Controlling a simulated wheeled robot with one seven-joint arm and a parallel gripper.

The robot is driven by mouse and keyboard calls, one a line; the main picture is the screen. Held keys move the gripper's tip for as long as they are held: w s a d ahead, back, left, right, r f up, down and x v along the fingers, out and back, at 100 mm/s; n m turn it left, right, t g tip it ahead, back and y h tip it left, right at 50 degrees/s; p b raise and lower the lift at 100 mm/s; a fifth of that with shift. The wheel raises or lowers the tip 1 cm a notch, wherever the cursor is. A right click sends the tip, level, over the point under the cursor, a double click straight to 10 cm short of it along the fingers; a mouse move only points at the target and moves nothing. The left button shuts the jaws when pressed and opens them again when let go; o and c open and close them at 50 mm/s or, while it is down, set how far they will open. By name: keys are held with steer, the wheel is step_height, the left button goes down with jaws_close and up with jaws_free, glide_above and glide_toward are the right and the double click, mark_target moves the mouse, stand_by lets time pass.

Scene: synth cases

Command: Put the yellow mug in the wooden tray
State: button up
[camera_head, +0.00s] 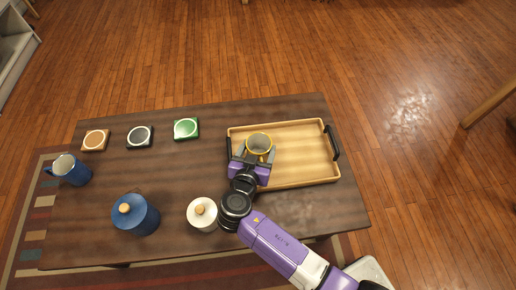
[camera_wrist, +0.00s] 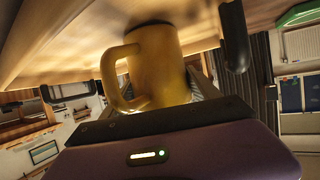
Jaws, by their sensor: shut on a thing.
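The yellow mug (camera_head: 259,142) is over the left part of the wooden tray (camera_head: 305,160) in the head view. My gripper (camera_head: 256,160) is shut on the mug and reaches in from the front. The mug also shows in the wrist view (camera_wrist: 160,70), with its handle on the left and my gripper (camera_wrist: 165,98) around its body. The tray (camera_wrist: 80,50) fills the upper part of that view. The mug's base looks close to the tray floor, but I cannot tell whether it touches. My gripper hides part of the tray's left side.
A blue mug (camera_head: 72,170), a blue lidded jar (camera_head: 136,215) and a white lidded jar (camera_head: 202,214) stand on the dark table (camera_head: 180,175). Orange (camera_head: 96,140), black (camera_head: 140,137) and green (camera_head: 186,129) coasters lie toward the back. The tray's right part is empty.

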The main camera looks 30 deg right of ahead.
steer(key=shift+f, duration=0.15)
steer(key=o, duration=1.7)
steer(key=shift+c, duration=0.2)
steer(key=shift+s+a+r, duration=0.15)
steer(key=shift+r, duration=0.2)
steer(key=p+v, duration=0.2)
steer(key=v, duration=0.9)
steer(key=shift+s+a, duration=0.2)
steer(key=shift+s, duration=0.05)
